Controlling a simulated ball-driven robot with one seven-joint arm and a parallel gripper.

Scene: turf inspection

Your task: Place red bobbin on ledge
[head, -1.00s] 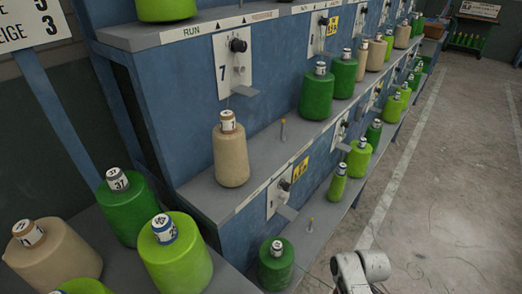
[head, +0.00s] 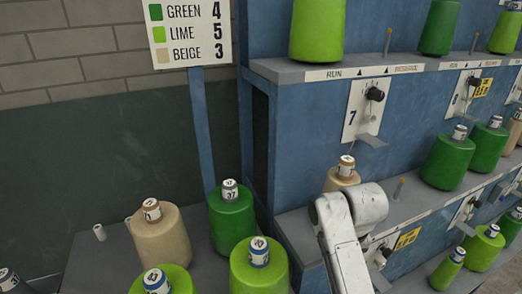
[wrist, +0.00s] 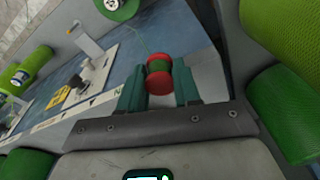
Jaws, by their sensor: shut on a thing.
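The red bobbin (wrist: 159,84) has red flanges and a green winding, and shows in the wrist view. My gripper (wrist: 159,88) is shut on it, with a teal finger on each side. A thin green thread runs up from the bobbin. In the head view my pale arm covers part of a beige cone, and the bobbin and gripper are hidden. The blue rack has a grey upper ledge (head: 276,68) and a grey lower ledge (head: 296,232). I cannot tell which ledge is meant, and no contact between bobbin and ledge shows.
In the head view a beige cone (head: 165,240), a dark green cone (head: 232,220) and lime cones stand at lower left. A colour sign (head: 190,32) stands behind them. Green cones (head: 446,160) stand at right. In the wrist view green cones (wrist: 280,118) flank my gripper.

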